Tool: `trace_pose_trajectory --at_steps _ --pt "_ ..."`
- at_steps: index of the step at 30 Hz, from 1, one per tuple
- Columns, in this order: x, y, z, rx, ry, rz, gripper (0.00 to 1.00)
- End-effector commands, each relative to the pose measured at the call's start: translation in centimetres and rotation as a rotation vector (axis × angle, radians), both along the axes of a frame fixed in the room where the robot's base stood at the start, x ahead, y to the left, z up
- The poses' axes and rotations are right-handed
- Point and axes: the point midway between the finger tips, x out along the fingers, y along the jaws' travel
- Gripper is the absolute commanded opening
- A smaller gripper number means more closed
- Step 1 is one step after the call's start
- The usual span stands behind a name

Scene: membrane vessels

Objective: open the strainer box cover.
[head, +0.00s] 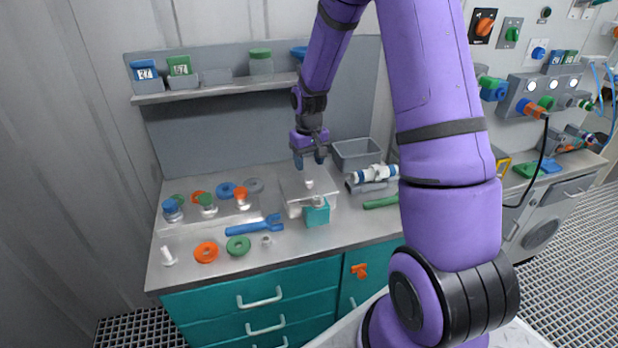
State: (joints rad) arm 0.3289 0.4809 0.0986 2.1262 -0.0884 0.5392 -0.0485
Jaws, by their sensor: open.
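The strainer box (294,209) is a pale box on the workbench, right of the bench's middle. Its flat, light cover (291,188) lies on top and looks closed, with a small white knob (309,184) near its middle. My gripper (309,163) points down above the cover, over its back part, with its blue-grey fingers apart and empty. The fingertips look a little above and behind the knob; the exact gap is hard to tell. A teal block (317,213) with a pale bar on top stands at the box's front right corner.
A blue wrench (254,226), an orange ring (206,252) and a green ring (238,246) lie left of the box. A grey bin (358,153) and white-blue pipe pieces (375,174) are at right. A shelf (215,88) runs behind. My arm hides part of the bench's right side.

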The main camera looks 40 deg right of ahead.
Motion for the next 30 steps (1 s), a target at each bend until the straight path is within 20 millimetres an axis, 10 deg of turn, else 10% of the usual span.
trace_pose_trajectory --at_steps 9,23,30 --pt "0.0 0.0 -4.9 0.001 0.001 -0.001 0.55" --pt "0.0 0.0 -6.1 0.000 -0.002 0.000 0.55" --pt "0.0 0.0 -6.1 0.000 -0.001 0.000 0.04"
